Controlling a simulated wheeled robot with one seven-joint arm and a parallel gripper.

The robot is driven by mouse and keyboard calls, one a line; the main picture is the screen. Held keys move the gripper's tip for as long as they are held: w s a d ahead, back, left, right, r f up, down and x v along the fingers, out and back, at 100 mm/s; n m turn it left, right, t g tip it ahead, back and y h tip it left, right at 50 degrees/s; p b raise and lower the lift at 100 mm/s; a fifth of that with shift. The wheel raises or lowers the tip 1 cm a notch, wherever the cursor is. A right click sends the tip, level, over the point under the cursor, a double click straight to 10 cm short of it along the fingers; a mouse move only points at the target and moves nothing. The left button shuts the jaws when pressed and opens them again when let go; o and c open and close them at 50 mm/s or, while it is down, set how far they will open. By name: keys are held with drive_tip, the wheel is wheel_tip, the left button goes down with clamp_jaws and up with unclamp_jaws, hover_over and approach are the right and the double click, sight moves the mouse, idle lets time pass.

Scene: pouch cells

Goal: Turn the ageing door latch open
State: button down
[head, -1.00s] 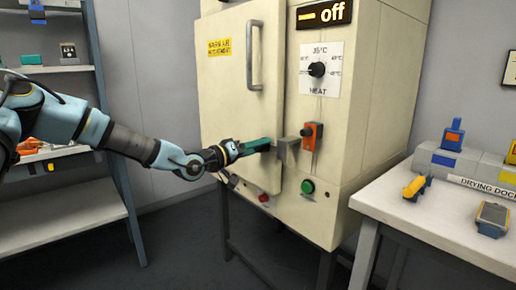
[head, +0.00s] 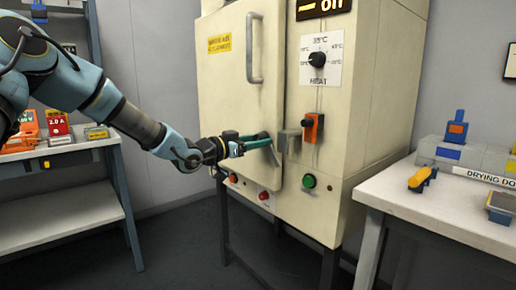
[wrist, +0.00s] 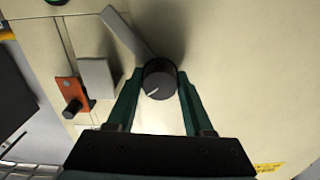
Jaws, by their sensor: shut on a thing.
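The door latch is a round black knob (wrist: 160,78) with a flat grey lever (wrist: 127,36) on the oven door. In the wrist view, which looks upside down, my gripper (wrist: 160,92) has its green fingers shut on the knob from both sides. In the head view my gripper (head: 266,140) reaches the door from the left and hides most of the knob. The lever (head: 274,156) points down and right, angled away from the grey catch block (head: 292,139), which also shows in the wrist view (wrist: 98,76).
The cream oven (head: 370,110) has a door handle (head: 254,48), an orange switch (head: 313,128) and a green button (head: 309,181) near the latch. A white table (head: 400,190) with a drying dock stands right. A shelf (head: 75,200) stands left.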

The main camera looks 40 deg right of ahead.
drive_tip(key=m+b, duration=0.2)
drive_tip(key=m, duration=0.1)
drive_tip(key=m+b, duration=0.1)
drive_tip(key=shift+f+m+b, duration=0.3)
drive_tip(key=shift+b, duration=0.05)
drive_tip(key=shift+r+m+b, duration=0.15)
drive_tip(key=shift+m+b, duration=1.2)
drive_tip(key=shift+m, duration=0.25)
drive_tip(key=shift+c, duration=1.4)
unclamp_jaws()
drive_tip(key=shift+r, duration=0.1)
drive_tip(key=shift+a, duration=0.1)
drive_tip(key=a, duration=1)
drive_tip(key=shift+w+a+p, duration=0.3)
drive_tip(key=shift+w+p, duration=0.05)
drive_tip(key=shift+p, duration=0.05)
